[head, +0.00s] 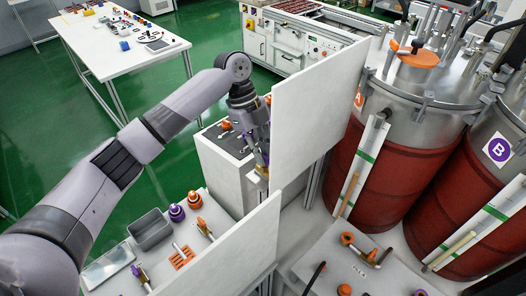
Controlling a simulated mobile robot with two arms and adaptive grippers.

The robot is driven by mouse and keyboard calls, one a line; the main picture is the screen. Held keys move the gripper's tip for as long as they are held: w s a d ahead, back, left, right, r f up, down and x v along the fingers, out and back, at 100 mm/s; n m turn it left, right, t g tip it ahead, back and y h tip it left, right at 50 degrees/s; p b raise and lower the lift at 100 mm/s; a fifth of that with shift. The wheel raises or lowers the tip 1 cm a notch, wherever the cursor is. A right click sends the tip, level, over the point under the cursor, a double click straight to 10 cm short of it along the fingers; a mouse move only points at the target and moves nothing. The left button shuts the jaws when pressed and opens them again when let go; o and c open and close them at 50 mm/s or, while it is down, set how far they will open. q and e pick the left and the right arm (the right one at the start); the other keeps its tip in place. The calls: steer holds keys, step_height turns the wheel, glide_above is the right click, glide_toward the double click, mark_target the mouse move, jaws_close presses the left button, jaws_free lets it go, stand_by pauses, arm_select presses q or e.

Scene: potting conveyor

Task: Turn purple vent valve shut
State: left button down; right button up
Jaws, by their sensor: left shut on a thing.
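My left gripper (262,165) reaches down beside the near-left edge of the upright white panel. It is shut on a small brass-coloured piece (262,173), which the fingers mostly cover. A purple-handled fitting (140,275) lies on the lower left bench, apart from the gripper. I cannot tell which purple part is the vent valve; one at the gripper may be hidden by the fingers or the panel. My right gripper is not in view.
White panels (312,110) and (232,252) stand close to the gripper. Red drums (385,175) with steel lids stand on the right, one marked B (498,149). A grey bin (150,231) and purple and orange capped bottles (177,212) sit on the lower bench.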

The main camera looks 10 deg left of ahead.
arm_select(q)
steer(key=n+t, duration=0.1)
steer(key=n, duration=0.3)
steer(key=shift+s+h, duration=0.15)
steer(key=shift+h, duration=0.15)
steer(key=n+t, duration=0.2)
steer(key=n, duration=0.2)
steer(key=shift+s+n, duration=0.1)
steer(key=shift+n, duration=0.2)
steer(key=n+t, duration=0.1)
steer(key=n, duration=0.2)
steer(key=shift+n+t, duration=0.3)
steer(key=n, duration=0.2)
steer(key=n+t+y, duration=0.1)
steer(key=n, duration=0.1)
steer(key=shift+s+d+y, duration=0.1)
steer(key=shift+s+y, duration=0.05)
steer(key=shift+y, duration=0.15)
steer(key=shift+n, duration=0.3)
steer(key=c, duration=1.7)
jaws_free()
